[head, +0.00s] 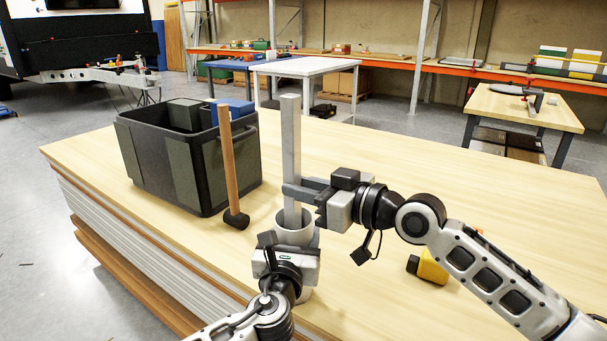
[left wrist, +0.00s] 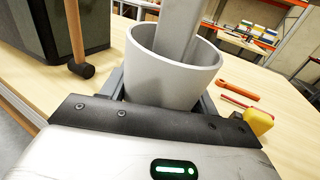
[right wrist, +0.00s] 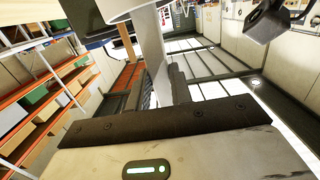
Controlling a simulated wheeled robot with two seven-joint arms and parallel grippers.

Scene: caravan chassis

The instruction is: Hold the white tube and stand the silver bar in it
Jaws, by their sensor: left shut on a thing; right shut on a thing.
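The white tube (head: 297,230) stands upright near the table's front edge. My left gripper (head: 290,247) is shut on it from the front; the left wrist view shows the tube (left wrist: 168,82) between the fingers. The silver bar (head: 290,140) stands nearly upright, its lower end inside the tube's mouth. How deep it reaches is hidden. My right gripper (head: 295,191) is shut on the bar just above the tube, coming from the right. The bar (right wrist: 152,50) also shows between the fingers in the right wrist view.
A black crate (head: 188,168) stands left on the wooden table (head: 430,180). A mallet (head: 231,180) stands head down beside it, close to the tube. A yellow object (head: 432,268) lies right, below my right arm. Orange and red tools (left wrist: 238,90) lie behind it. The table's right is mostly clear.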

